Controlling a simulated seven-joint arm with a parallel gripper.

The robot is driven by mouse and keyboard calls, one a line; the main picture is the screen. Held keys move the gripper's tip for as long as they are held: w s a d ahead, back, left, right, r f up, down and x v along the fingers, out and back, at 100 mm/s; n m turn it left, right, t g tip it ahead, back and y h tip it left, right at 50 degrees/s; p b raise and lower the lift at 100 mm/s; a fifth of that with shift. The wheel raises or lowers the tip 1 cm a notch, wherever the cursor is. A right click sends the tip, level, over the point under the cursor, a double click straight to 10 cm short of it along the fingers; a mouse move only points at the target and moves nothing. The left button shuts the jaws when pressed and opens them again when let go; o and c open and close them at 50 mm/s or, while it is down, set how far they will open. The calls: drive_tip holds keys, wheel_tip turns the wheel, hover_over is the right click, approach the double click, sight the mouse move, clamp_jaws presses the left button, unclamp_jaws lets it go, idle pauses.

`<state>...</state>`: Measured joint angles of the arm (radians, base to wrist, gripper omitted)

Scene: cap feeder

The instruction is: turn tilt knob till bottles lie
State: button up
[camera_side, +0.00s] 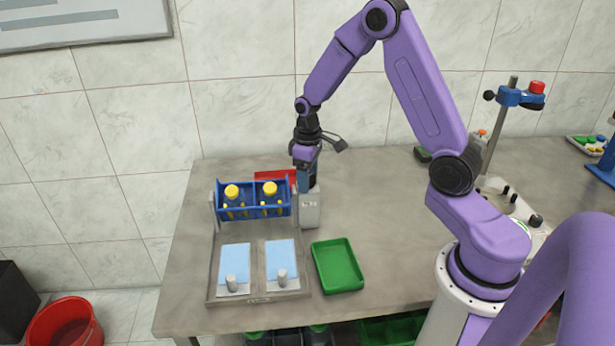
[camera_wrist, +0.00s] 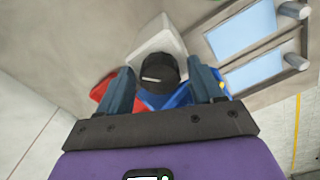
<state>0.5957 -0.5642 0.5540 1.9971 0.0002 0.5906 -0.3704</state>
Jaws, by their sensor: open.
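Two bottles with yellow caps, one at left (camera_side: 231,192) and one at right (camera_side: 270,189), sit in a blue rack (camera_side: 250,212) in the side view. Their caps are at the top, and they look roughly upright. A pale grey housing (camera_side: 310,209) stands at the rack's right end. In the wrist view a black knob (camera_wrist: 158,72) with a light mark shows against this housing (camera_wrist: 152,40). My gripper (camera_side: 307,180) is open, its fingers on either side of the knob in the wrist view (camera_wrist: 160,82). I cannot tell whether they touch it. The side view hides the knob.
Below the rack, a grey tray (camera_side: 262,296) holds two light blue pads (camera_side: 235,258) with small metal cylinders. A green tray (camera_side: 337,266) lies to the right. A red piece (camera_side: 268,175) is behind the rack. The table's middle (camera_side: 385,215) is clear.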

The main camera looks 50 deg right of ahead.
drive_tip(key=n, duration=0.4)
drive_tip(key=shift+n, duration=0.4)
drive_tip(key=n, duration=0.5)
drive_tip(key=c, duration=1)
drive_tip(key=shift+o, duration=0.2)
drive_tip(key=m, duration=0.4)
drive_tip(key=shift+m, duration=0.3)
drive_tip(key=m, duration=0.5)
drive_tip(key=o, duration=1)
drive_tip(key=shift+c, duration=0.2)
